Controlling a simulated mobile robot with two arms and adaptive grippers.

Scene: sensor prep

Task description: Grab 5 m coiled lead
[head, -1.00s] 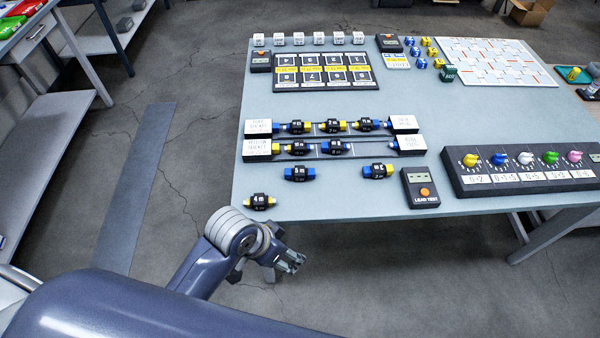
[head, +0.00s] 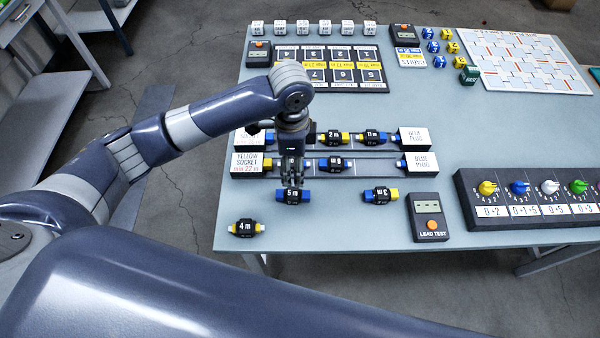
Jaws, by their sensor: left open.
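The 5 m coiled lead (head: 292,197) lies on the table, a black coil marked "5 m" with blue ends. My left gripper (head: 292,182) is open and points down right above it, its fingertips close to the coil. I cannot tell whether the fingers touch or straddle it. My right gripper is not in the head view.
A 4 m lead (head: 246,228) lies at the front left and a 3 m lead (head: 380,195) to the right. A lead tester (head: 427,217) and a knob panel (head: 540,197) stand right.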

